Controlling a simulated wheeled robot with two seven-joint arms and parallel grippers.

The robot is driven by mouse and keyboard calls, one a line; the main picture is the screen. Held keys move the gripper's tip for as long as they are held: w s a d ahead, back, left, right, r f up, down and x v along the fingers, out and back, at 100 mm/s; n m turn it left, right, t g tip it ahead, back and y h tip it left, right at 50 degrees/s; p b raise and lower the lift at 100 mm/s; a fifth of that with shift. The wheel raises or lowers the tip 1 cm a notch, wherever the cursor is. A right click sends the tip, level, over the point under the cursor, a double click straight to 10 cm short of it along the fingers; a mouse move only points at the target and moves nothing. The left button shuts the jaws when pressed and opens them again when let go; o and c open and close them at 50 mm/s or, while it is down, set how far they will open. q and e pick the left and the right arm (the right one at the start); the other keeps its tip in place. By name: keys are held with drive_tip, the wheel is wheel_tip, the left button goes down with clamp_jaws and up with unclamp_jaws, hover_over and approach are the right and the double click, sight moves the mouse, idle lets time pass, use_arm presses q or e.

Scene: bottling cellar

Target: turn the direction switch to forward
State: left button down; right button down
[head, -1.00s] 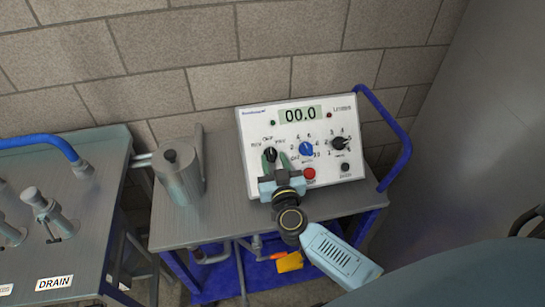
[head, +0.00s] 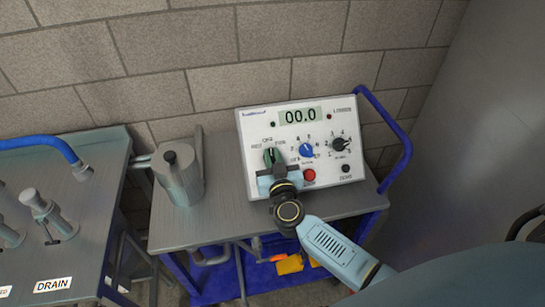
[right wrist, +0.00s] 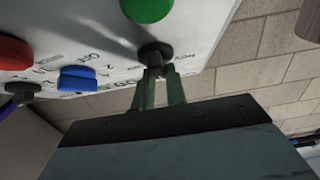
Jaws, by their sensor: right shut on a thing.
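The white control box (head: 262,117) stands on the cart with a display reading 00.0. The direction switch is a dark knob at its left, under small labels that read like REV, OFF and FWD. My right gripper (head: 272,157) covers most of it in the head view. In the right wrist view the dark switch knob (right wrist: 155,54) sits between the tips of the green fingers (right wrist: 161,84), which are shut on it. I cannot tell which label its pointer faces. My left gripper is not in view.
On the box are a blue knob (head: 306,150), a black knob (head: 340,144) and a red button (head: 309,174). A green button (right wrist: 147,8) shows in the right wrist view. A metal canister (head: 180,180) stands left on the cart top (head: 215,217). A blue handle (head: 400,150) rises at right.

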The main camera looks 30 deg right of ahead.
drive_tip(key=m+g+h+p, duration=0.1)
drive_tip(key=m, duration=0.1)
drive_tip(key=m+h+p, duration=0.1)
drive_tip(key=m+h, duration=0.1)
drive_tip(key=m, duration=0.1)
drive_tip(key=shift+a+g+p, duration=0.15)
drive_tip(key=shift+g+p, duration=0.2)
drive_tip(key=shift+g, duration=0.05)
drive_tip(key=m+g+h+p, duration=0.1)
drive_tip(key=m+h, duration=0.1)
drive_tip(key=m, duration=0.1)
drive_tip(key=shift+m+g+h+p, duration=0.5)
drive_tip(key=shift+m+g+h, duration=0.3)
drive_tip(key=shift+m+g, duration=0.85)
drive_tip(key=shift+m, duration=0.45)
drive_tip(key=c, duration=1.4)
unclamp_jaws()
drive_tip(key=shift+c, duration=0.2)
